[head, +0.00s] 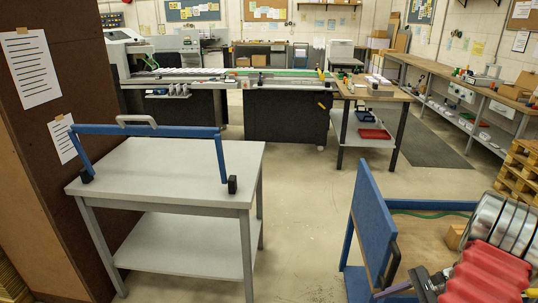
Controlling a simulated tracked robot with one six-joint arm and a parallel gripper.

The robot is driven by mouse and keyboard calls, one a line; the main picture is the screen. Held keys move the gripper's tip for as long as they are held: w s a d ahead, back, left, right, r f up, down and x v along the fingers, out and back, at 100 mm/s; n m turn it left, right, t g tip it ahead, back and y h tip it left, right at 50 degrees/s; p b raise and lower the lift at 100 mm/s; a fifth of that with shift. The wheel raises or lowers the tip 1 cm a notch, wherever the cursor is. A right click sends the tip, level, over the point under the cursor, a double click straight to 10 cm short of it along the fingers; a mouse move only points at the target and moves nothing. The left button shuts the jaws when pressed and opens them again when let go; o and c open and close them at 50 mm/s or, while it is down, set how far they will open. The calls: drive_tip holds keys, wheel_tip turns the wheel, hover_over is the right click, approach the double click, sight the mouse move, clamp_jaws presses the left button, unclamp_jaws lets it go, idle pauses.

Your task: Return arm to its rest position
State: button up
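A red ribbed part (488,272) with bright metal rings behind it fills the lower right corner, cut off by the picture edge; it looks like part of my arm. A dark jointed piece (425,284) sits at its left end, in front of a blue-framed cart (372,226). I cannot make out two gripper fingers there, nor whether they are open or shut. No held object can be made out. I cannot tell whether the arm touches the cart.
A grey table (160,170) with a blue frame (146,130) across its top stands at left, beside a brown panel (75,60). The stitching machine (285,105) and a wooden-topped table (372,90) stand behind. Pallets (518,170) are at right. The middle floor is clear.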

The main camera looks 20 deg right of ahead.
drive_tip(key=a+r+n+h, duration=0.4)
drive_tip(key=a+r+n, duration=0.7)
drive_tip(key=a, duration=0.8)
drive_tip(key=a+r+n+h, duration=0.4)
drive_tip(key=a+r+n, duration=0.6)
drive_tip(key=a+r, duration=0.7)
drive_tip(key=a, duration=0.2)
drive_tip(key=shift+w+a+r+n, duration=0.25)
drive_tip(key=shift+w+a+n, duration=0.05)
drive_tip(key=shift+a+n, duration=0.1)
drive_tip(key=shift+d, duration=0.1)
drive_tip(key=shift+c, duration=0.3)
drive_tip(key=shift+c, duration=0.7)
